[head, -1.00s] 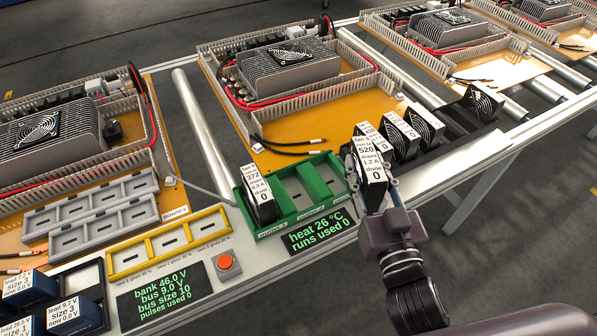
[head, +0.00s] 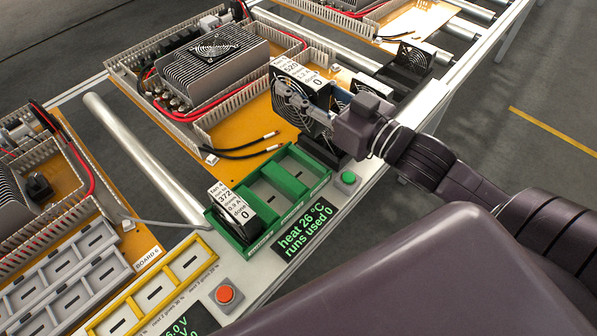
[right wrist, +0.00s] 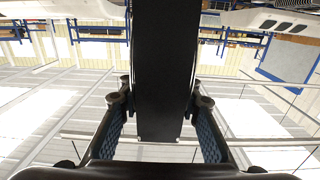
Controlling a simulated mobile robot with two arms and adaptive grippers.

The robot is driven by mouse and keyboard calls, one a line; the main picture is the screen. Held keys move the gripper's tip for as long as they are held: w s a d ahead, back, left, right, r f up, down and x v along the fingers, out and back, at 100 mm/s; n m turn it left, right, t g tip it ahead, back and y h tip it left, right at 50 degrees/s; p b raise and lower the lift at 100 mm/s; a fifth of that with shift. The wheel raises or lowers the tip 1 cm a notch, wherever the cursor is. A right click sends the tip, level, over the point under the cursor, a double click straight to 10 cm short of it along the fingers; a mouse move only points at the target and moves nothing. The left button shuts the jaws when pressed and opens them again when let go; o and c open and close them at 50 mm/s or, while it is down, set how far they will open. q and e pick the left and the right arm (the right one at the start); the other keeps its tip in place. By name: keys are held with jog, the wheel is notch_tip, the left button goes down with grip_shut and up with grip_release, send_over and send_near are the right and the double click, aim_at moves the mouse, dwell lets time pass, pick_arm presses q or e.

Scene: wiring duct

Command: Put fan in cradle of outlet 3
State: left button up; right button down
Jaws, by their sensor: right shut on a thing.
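A black fan (head: 291,103) with a white label reading 520 is held upright by my right gripper (head: 322,98). It is above the board side of the green tray, near its far right end. In the right wrist view the fan (right wrist: 165,65) is a dark slab between the two fingers of my right gripper (right wrist: 165,105). The green outlet tray (head: 279,184) has several compartments in a row. A fan labelled 372 (head: 232,212) stands in outlet 1, at the left end. The middle and the far right compartments look empty. My left gripper is not in view.
A green button (head: 348,178) and a heat display (head: 305,229) sit in front of the tray. An orange button (head: 225,293) is at the lower left. Black cables (head: 245,148) lie on the orange board behind. Another fan (head: 412,60) stands on the rack to the right.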

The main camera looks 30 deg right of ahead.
jog(key=shift+f, duration=0.25)
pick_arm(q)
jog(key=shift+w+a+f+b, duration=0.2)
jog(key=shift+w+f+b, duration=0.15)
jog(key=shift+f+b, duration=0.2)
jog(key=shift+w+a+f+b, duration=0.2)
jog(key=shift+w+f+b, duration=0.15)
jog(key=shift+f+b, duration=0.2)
pick_arm(e)
jog(key=shift+f, duration=9.6)
jog(key=shift+f, duration=0.1)
jog(key=c, duration=1.4)
grip_release()
jog(key=shift+s+d, duration=0.15)
jog(key=shift+s, duration=0.4)
pick_arm(q)
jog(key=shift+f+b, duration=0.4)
jog(key=shift+b, duration=0.05)
pick_arm(e)
jog(key=v, duration=1.1)
